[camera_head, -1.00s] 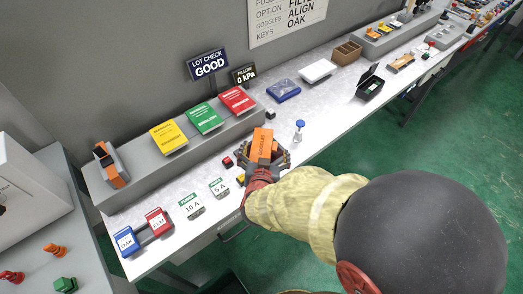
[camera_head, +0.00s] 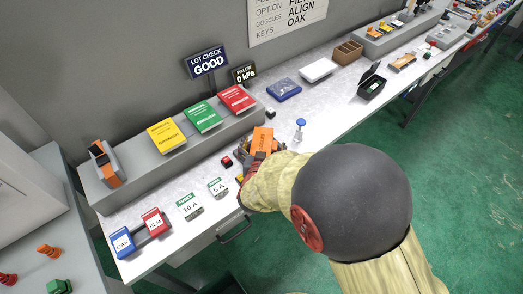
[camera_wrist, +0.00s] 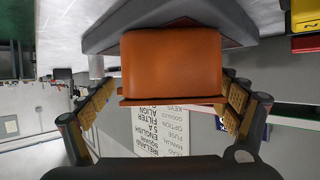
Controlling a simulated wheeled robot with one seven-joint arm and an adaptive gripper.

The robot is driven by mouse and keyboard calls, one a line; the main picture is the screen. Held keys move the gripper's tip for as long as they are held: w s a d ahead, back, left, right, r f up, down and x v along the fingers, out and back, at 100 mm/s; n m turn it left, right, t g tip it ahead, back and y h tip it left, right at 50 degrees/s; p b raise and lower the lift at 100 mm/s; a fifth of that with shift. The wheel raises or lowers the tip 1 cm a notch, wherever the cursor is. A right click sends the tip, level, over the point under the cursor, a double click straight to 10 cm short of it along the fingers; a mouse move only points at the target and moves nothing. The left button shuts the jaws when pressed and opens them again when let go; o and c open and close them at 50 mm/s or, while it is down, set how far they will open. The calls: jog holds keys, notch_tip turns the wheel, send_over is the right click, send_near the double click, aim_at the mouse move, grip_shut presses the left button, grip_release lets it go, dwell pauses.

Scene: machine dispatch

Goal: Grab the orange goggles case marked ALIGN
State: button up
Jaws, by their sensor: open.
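The orange goggles case (camera_head: 263,139) sits on the bench in front of the grey ledge, and my arm partly covers it. In the wrist view the orange case (camera_wrist: 172,62) fills the upper middle, with a dark grey block behind it. No ALIGN mark is readable on it. My gripper (camera_wrist: 165,106) is open, with one finger on each side of the case's near end. I see gaps at the sides, and cannot tell whether either pad touches. In the head view my gripper (camera_head: 258,158) is mostly hidden by my wrist.
Yellow (camera_head: 166,136), green (camera_head: 202,117) and red (camera_head: 237,99) booklets lie on the grey ledge (camera_head: 140,178). A blue-topped item (camera_head: 300,129) stands close right of the case. Fuse cards (camera_head: 189,206) lie at the front left. A blue packet (camera_head: 284,90) lies farther back.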

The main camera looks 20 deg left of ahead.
jog(key=c, duration=1.4)
jog(key=shift+c, duration=0.5)
jog(key=shift+r, duration=0.2)
